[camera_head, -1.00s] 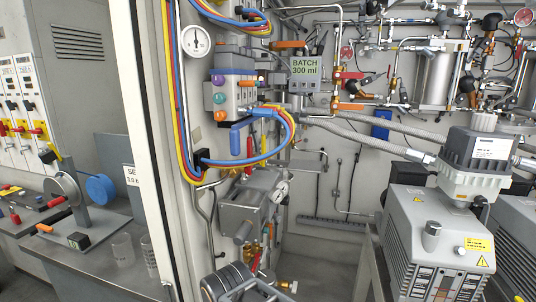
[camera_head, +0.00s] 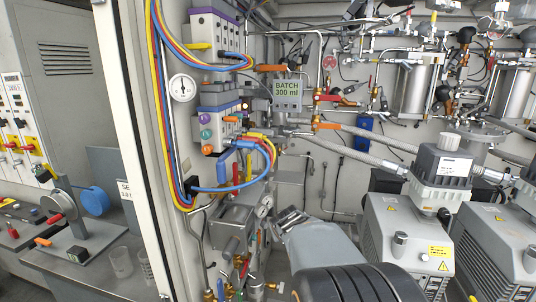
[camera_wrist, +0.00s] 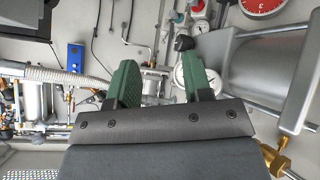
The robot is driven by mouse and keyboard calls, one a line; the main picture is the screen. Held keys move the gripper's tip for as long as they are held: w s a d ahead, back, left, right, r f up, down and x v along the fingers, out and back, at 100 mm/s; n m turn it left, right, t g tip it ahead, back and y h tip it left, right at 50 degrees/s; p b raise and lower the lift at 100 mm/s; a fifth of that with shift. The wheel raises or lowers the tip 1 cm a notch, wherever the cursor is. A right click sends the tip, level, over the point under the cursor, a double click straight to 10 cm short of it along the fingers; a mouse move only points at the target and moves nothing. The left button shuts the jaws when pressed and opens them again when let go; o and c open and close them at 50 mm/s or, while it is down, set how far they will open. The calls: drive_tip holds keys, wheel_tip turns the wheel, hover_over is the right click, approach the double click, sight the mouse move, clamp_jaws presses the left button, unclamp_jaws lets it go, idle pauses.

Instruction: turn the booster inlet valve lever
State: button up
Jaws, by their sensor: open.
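My gripper (camera_wrist: 160,82) shows in the wrist view with two green fingers spread apart and nothing between them. In the head view my arm rises from the bottom edge, and its dark end (camera_head: 290,218) is in front of the cabinet's lower equipment. Several levers show: a red one (camera_head: 327,98), an orange one (camera_head: 325,126) below it, another orange one (camera_head: 271,68), and a blue handle (camera_head: 223,160). I cannot tell which belongs to the booster inlet valve. In the wrist view a round gauge (camera_wrist: 182,78) is partly hidden behind the right finger.
Grey vacuum pumps (camera_head: 395,238) stand at right. Coloured hoses (camera_head: 160,105) and a white post (camera_head: 128,150) stand at left. In the wrist view a large grey cylinder (camera_wrist: 240,68) and a brass fitting (camera_wrist: 272,158) lie close right of the fingers.

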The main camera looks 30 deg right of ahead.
drive_tip(key=w+d+r+n+t+y+p, duration=0.1)
drive_tip(key=w+d+r+n+t+p, duration=0.1)
drive_tip(key=w+d+r+t, duration=0.3)
drive_tip(key=w+d+r+n+t+y+p, duration=0.1)
drive_tip(key=w+d+r+n+t, duration=0.15)
drive_tip(key=r, duration=0.45)
drive_tip(key=n+g+y+p, duration=0.15)
drive_tip(key=n+y, duration=0.65)
drive_tip(key=y, duration=0.8)
approach(237, 171)
drive_tip(key=shift+w+a+m, duration=0.25)
drive_tip(key=shift+w, duration=0.1)
drive_tip(key=shift+w, duration=0.1)
drive_tip(key=shift+x, duration=4.4)
drive_tip(key=shift+a, duration=0.1)
